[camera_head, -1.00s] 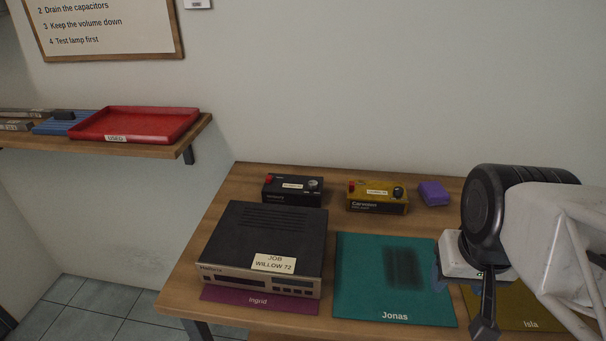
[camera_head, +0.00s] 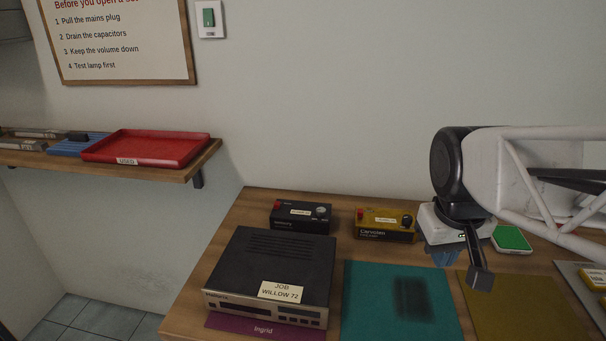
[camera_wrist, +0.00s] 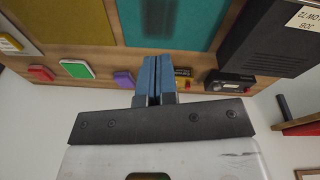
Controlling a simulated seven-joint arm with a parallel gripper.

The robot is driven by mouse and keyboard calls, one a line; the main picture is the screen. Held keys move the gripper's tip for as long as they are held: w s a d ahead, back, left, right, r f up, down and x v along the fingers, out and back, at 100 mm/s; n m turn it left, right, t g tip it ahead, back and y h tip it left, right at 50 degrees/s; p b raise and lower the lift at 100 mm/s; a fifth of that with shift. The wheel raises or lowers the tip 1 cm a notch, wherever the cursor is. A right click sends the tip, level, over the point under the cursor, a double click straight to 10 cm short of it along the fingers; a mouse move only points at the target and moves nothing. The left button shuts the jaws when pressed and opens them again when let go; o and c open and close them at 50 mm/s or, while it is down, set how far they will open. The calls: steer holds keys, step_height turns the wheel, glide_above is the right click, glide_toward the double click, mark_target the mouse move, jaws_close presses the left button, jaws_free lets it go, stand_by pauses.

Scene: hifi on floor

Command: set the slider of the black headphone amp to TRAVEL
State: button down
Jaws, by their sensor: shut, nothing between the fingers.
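The black headphone amp (camera_head: 300,217) is a small black box at the back left of the desk. It has a red part at its left, a pale label on top and a round knob at its right. It also shows upside down in the wrist view (camera_wrist: 229,84). The slider's setting is too small to read. My gripper (camera_head: 442,257) is to the right of the amp, apart from it, above the desk. Its two blue fingers (camera_wrist: 152,64) are together with nothing between them.
A yellow box (camera_head: 385,225) stands right of the black amp. A large black hifi unit (camera_head: 270,265) stands in front of it. Teal (camera_head: 375,305) and olive (camera_head: 520,300) mats lie flat to the right. A purple block (camera_wrist: 123,78) and green pad (camera_head: 511,239) lie near the back.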

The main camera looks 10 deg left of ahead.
steer(key=w+a+r+n+g, duration=0.1)
steer(key=w+a+r+n, duration=0.25)
steer(key=w+a, duration=0.75)
steer(key=n+h, duration=0.3)
steer(key=n, duration=0.6)
glide_above(277, 205)
steer(key=s+d, duration=0.2)
step_height(277, 205, down, 4)
steer(key=w+a+f+n, duration=0.1)
steer(key=a+f, duration=0.1)
steer(key=a, duration=0.4)
steer(key=w+a+f+n+h, duration=0.1)
steer(key=w+a+f, duration=0.1)
steer(key=a, duration=0.5)
steer(key=shift+f+n+g, duration=0.35)
steer(key=shift+f+g, duration=0.05)
steer(key=shift+f, duration=0.2)
steer(key=shift+f, duration=0.15)
steer(key=x, duration=0.9)
steer(key=shift+d+f, duration=0.15)
steer(key=shift+d, duration=0.35)
steer(key=shift+d+f, duration=0.2)
steer(key=shift+d, duration=1.5)
